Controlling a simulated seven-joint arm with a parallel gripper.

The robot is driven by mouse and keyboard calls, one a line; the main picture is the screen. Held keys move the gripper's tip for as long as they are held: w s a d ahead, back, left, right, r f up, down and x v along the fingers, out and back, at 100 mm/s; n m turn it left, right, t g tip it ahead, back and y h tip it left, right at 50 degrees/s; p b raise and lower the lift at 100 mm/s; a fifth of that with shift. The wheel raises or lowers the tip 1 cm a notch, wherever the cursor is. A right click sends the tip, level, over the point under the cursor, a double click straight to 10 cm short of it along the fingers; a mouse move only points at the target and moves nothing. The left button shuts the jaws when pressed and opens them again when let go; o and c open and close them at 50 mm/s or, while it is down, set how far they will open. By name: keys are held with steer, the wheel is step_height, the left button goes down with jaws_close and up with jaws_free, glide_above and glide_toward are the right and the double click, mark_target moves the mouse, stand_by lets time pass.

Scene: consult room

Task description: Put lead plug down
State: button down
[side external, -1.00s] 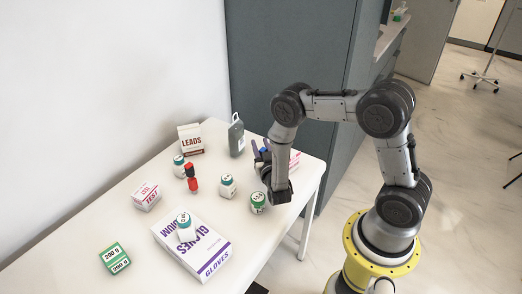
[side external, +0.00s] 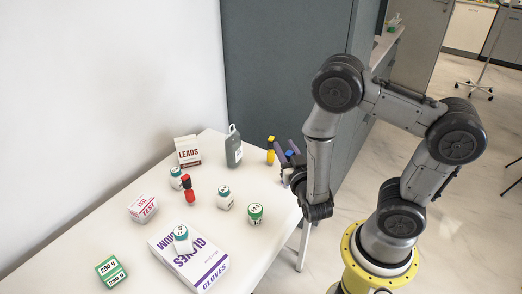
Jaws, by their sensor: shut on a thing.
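A red and black plug (side external: 189,190) stands near the middle of the table. The leads box (side external: 188,152) stands at the back.
A grey bottle (side external: 234,150) stands left of the yellow plug. A green-capped bottle (side external: 255,214), a white bottle (side external: 225,198), a test box (side external: 143,208), a glove box (side external: 205,273) and a green box (side external: 111,271) crowd the table (side external: 100,235). Bare tabletop lies between them.

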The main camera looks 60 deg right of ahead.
steer(key=shift+s+a+r, duration=0.1)
steer(key=shift+s, duration=0.15)
steer(key=w+a+r+n+t+y, duration=0.2)
steer(key=w+a+n+y, duration=0.15)
steer(key=w+a, duration=0.5)
steer(key=w+a+r+n+t+y, duration=0.1)
steer(key=w+a+r+n+y, duration=0.15)
steer(key=w+a+y, duration=0.4)
steer(key=w+a+r+n+t+y, duration=0.2)
steer(key=w+a+n, duration=0.1)
steer(key=w+a, duration=0.7)
steer(key=w+a+f, duration=0.2)
steer(key=w+f, duration=1.1)
steer(key=w, duration=0.2)
steer(key=shift+f, duration=0.25)
